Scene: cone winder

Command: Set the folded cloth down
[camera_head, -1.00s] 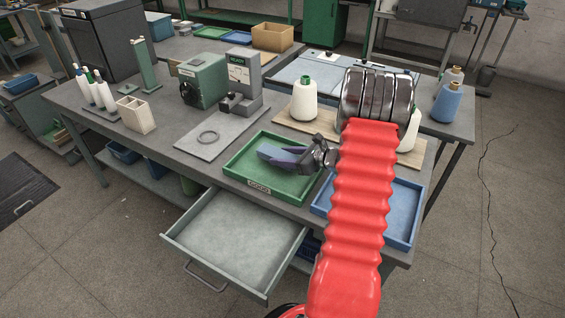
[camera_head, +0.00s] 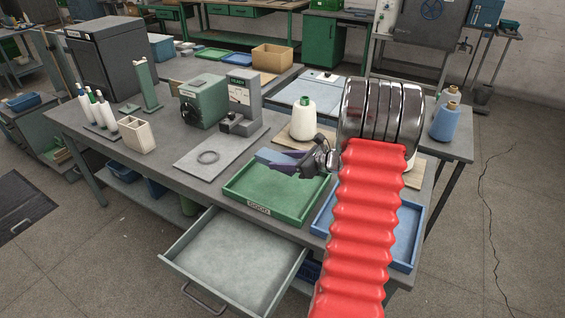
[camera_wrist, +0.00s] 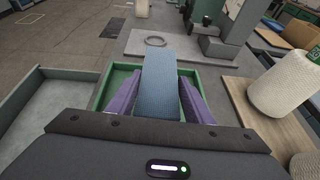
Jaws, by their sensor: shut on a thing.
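The folded cloth (camera_wrist: 160,85) is a flat blue strip held between the two purple fingers of my gripper (camera_wrist: 162,100) in the wrist view. It points away from the gripper and hides the middle of the green tray and part of its far rim. In the head view, my gripper (camera_head: 280,163) is over the back part of the green tray (camera_head: 265,210), and a bluish edge of the cloth (camera_head: 268,155) shows behind the fingers. The cloth appears held above the tray; the exact height is hard to tell.
An open, empty drawer (camera_head: 230,262) juts out in front. A blue tray (camera_head: 408,222) is partly behind my red arm. A grey plate with a ring (camera_head: 208,157) lies left of the green tray. A white cone (camera_head: 303,120) stands behind.

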